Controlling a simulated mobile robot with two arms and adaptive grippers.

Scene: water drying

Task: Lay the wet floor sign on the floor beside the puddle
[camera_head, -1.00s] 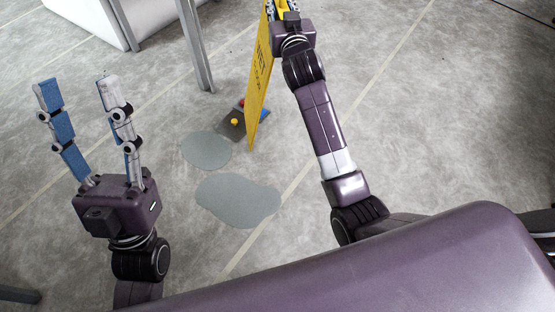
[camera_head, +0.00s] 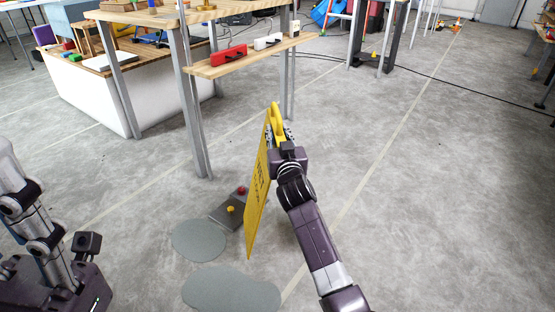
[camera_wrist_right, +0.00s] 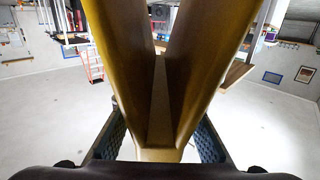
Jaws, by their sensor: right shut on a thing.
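The yellow wet floor sign (camera_head: 258,205) hangs upright, nearly edge-on, in the head view, with dark lettering on its left face. My right gripper (camera_head: 280,138) is shut on it near the top. In the right wrist view the folded panels of the sign (camera_wrist_right: 120,50) run between my fingers. The grey puddle shows as two patches, a small one (camera_head: 199,240) and a larger one (camera_head: 231,290), left of and below the sign. I cannot tell whether the lower edge touches the floor.
A dark grey box with red and yellow buttons (camera_head: 229,212) sits on the floor just left of the sign, partly behind it. A wooden table with metal legs (camera_head: 190,100) stands beyond. The floor to the right (camera_head: 440,200) is clear.

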